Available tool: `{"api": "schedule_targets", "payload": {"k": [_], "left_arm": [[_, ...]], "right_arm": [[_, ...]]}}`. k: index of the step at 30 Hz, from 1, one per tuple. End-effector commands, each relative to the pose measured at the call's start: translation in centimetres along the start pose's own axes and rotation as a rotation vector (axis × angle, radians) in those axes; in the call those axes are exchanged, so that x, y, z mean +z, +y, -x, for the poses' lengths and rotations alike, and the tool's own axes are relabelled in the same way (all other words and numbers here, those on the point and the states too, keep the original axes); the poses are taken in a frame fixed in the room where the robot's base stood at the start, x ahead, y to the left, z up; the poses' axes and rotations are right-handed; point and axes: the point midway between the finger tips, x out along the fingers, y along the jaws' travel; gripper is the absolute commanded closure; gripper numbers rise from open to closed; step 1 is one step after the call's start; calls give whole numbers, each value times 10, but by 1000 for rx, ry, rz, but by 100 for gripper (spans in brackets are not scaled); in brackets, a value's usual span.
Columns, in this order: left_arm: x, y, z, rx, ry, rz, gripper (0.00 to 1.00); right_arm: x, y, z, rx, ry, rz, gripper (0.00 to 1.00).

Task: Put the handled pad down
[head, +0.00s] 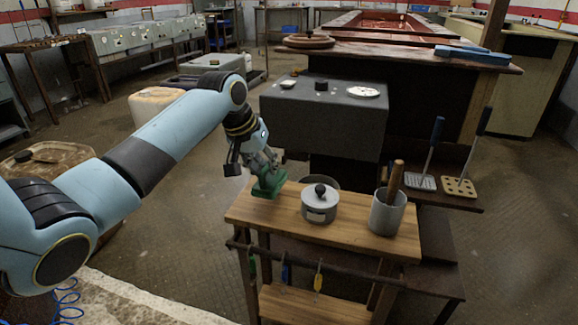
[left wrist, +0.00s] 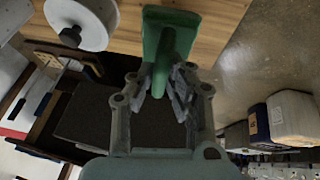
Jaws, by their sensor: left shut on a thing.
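The green handled pad (head: 268,187) is at the left end of the wooden bench top (head: 285,222). My left gripper (head: 262,165) comes down on it from above and is shut on its handle. In the left wrist view the fingers (left wrist: 170,82) close around the green handle (left wrist: 173,45), and the flat pad (left wrist: 180,17) is beyond, against the wood. I cannot tell whether the pad touches the bench top or is slightly above it. My right gripper does not show.
A grey lidded pot (head: 320,205) stands right of the pad, and a grey canister (head: 387,215) with a wooden handle stands further right. Bare wood lies between pad and pot. A hook rail (head: 335,269) runs along the front. A dark grey box (head: 325,118) is behind.

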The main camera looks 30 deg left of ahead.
Motion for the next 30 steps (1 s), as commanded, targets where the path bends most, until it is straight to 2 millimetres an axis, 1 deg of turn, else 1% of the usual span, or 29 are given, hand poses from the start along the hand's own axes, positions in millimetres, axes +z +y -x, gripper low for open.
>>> {"api": "schedule_targets", "payload": {"k": [1, 4, 8, 21, 22, 26, 27, 30], "left_arm": [[1, -12, -6, -3, -1, 1, 100], [7, -10, -21, 3, -2, 3, 100], [12, -13, -32, 1, 0, 1, 100], [14, -14, -37, 1, 0, 0, 100], [14, -14, -37, 1, 1, 0, 85], [14, -14, -37, 1, 0, 0, 68], [14, -14, -37, 1, 0, 0, 65], [14, -14, -37, 1, 0, 0, 65]], "right_arm": [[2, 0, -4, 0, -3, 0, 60], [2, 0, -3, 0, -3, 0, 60], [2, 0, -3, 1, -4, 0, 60], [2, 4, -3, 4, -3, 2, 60], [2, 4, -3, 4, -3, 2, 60], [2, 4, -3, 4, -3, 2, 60], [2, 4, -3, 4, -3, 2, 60], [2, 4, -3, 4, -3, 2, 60]]}}
